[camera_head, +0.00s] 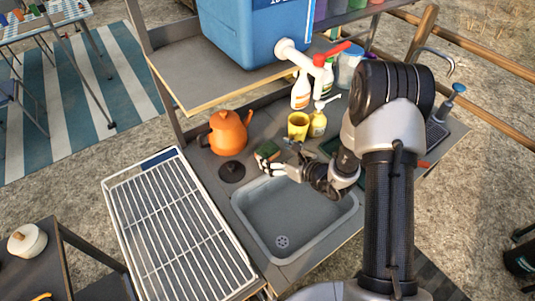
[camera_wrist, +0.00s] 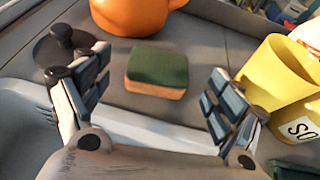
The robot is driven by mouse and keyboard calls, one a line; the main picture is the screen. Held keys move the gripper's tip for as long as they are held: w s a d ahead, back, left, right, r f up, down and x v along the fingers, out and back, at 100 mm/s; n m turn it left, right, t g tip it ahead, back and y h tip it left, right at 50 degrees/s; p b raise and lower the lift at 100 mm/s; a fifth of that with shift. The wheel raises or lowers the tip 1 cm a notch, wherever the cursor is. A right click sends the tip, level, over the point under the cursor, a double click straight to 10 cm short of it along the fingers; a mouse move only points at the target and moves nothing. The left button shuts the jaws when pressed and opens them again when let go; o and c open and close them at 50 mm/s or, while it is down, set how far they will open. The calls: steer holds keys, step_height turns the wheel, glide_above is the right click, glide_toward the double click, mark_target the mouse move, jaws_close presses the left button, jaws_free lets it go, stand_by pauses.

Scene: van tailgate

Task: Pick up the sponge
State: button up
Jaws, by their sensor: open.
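The sponge (camera_wrist: 157,72) has a green scouring top and an orange-tan body. It lies flat on the grey counter behind the sink, and it also shows in the head view (camera_head: 267,152) just past my fingertips. My gripper (camera_wrist: 148,100) is open and empty. In the wrist view its two fingers stand left and right, with the sponge ahead between them and not touched. In the head view my gripper (camera_head: 282,168) is over the back rim of the sink, at the sponge's near side.
An orange kettle (camera_head: 228,133) stands behind left of the sponge, with a black round lid (camera_wrist: 70,48) nearer. A yellow cup (camera_wrist: 277,75) is close on the right. Bottles (camera_head: 301,90) stand behind. The sink (camera_head: 290,225) lies in front, a wire rack (camera_head: 180,230) left.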

mark_target(269, 151)
steer(key=x, duration=0.3)
steer(key=shift+f+b, duration=0.2)
steer(key=shift+b, duration=0.15)
steer(key=shift+c, duration=0.2)
steer(key=c, duration=0.7)
